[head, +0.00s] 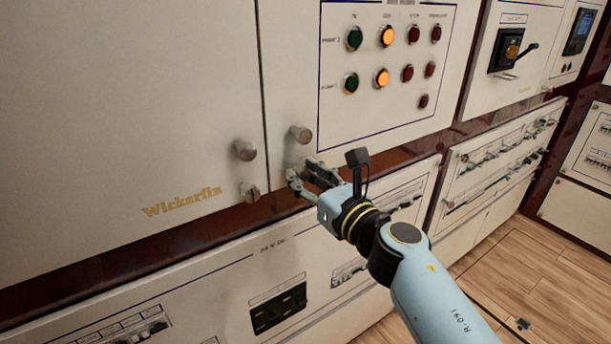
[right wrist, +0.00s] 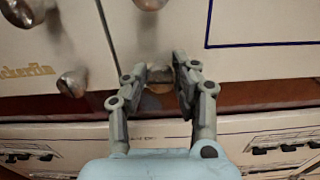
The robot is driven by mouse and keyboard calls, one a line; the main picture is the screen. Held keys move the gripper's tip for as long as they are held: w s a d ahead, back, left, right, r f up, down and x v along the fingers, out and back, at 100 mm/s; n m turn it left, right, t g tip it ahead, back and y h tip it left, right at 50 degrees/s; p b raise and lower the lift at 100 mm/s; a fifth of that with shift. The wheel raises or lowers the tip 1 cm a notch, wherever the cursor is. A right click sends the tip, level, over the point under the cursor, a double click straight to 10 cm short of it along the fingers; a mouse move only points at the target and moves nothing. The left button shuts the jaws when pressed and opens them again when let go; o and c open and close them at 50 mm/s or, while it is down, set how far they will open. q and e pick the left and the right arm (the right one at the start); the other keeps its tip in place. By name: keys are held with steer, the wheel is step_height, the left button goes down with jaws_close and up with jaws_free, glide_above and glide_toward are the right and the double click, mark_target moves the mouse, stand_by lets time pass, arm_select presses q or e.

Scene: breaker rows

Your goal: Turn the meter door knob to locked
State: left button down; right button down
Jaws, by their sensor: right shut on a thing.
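My right gripper (head: 305,170) reaches to the lower left corner of the panel with the lamps. In the right wrist view, its two fingers (right wrist: 160,78) are closed on a small metal door knob (right wrist: 160,87) at the panel's lower edge. The fingers cover much of this knob, so I cannot tell its turn angle. A similar small knob (head: 250,191) sits on the door to the left, free of the gripper; it also shows in the right wrist view (right wrist: 72,83). No label for the knob's position is readable. My left gripper is not in view.
Two larger round knobs stick out above, one on the left door (head: 245,150) and one on the lamp panel (head: 300,134). Green, orange and red lamps (head: 382,77) sit higher up. A breaker row panel (head: 305,270) runs below.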

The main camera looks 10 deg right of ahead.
steer(key=m+p, duration=0.2)
steer(key=m, duration=0.2)
steer(key=m+p, duration=0.1)
steer(key=m, duration=0.3)
steer(key=shift+d+m+p, duration=0.1)
steer(key=shift+m+p, duration=0.25)
steer(key=shift+m, duration=0.05)
steer(key=m+p, duration=0.2)
steer(key=m, duration=0.2)
steer(key=shift+f+m+p, duration=0.15)
steer(key=shift+m+p, duration=0.65)
steer(key=shift+m, duration=1.4)
steer(key=c, duration=1)
jaws_free()
